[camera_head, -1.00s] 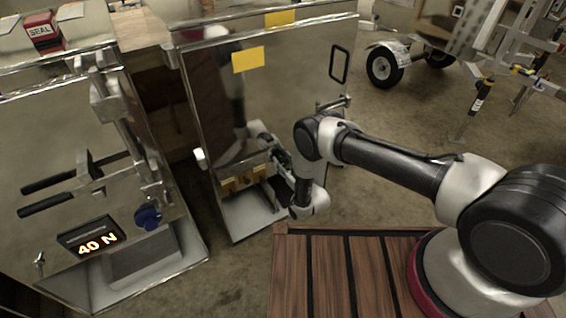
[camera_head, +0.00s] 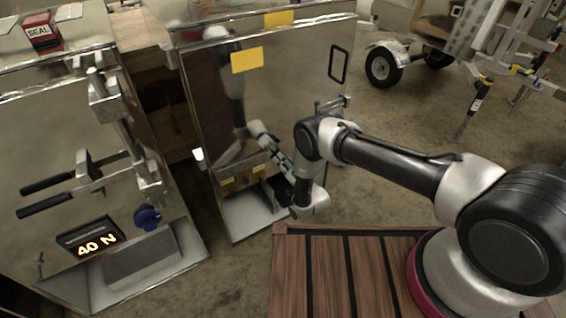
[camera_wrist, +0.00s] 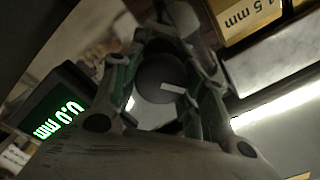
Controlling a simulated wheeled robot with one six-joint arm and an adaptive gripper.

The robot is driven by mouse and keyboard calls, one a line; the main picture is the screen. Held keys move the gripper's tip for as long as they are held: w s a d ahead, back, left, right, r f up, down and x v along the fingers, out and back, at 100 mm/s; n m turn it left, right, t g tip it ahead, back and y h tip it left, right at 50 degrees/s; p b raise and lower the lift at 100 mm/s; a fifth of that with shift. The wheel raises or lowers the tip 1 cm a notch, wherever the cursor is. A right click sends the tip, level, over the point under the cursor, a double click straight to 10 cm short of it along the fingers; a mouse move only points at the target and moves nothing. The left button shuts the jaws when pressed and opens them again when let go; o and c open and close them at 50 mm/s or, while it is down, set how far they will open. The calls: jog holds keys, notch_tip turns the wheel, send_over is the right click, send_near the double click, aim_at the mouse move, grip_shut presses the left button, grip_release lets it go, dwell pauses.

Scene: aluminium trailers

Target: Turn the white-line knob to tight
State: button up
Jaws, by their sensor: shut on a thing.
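The knob (camera_wrist: 158,78) is dark and round, with a short white line on its face. In the wrist view it sits between the two fingers of my gripper (camera_wrist: 167,72), which is shut on it. The white line lies nearly level in that picture, with a slight tilt. In the head view my gripper (camera_head: 279,172) reaches left from my wrist to the front of the middle shiny metal cabinet (camera_head: 215,125). The knob cannot be made out there. No tight mark is legible.
A green readout (camera_wrist: 58,118) beside the knob shows 0.0 mm. At left are a 40 N display (camera_head: 97,243), a blue knob (camera_head: 147,217) and two black handles (camera_head: 48,192). A slatted wooden platform (camera_head: 330,270) lies in front.

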jog(key=m, duration=0.3)
jog(key=shift+f+m, duration=0.1)
jog(key=shift+m, duration=0.2)
jog(key=shift+d+m, duration=0.1)
jog(key=shift+m, duration=1.8)
jog(key=o, duration=1)
jog(key=shift+f, duration=0.1)
jog(key=shift+o, duration=0.2)
jog(key=v, duration=1.2)
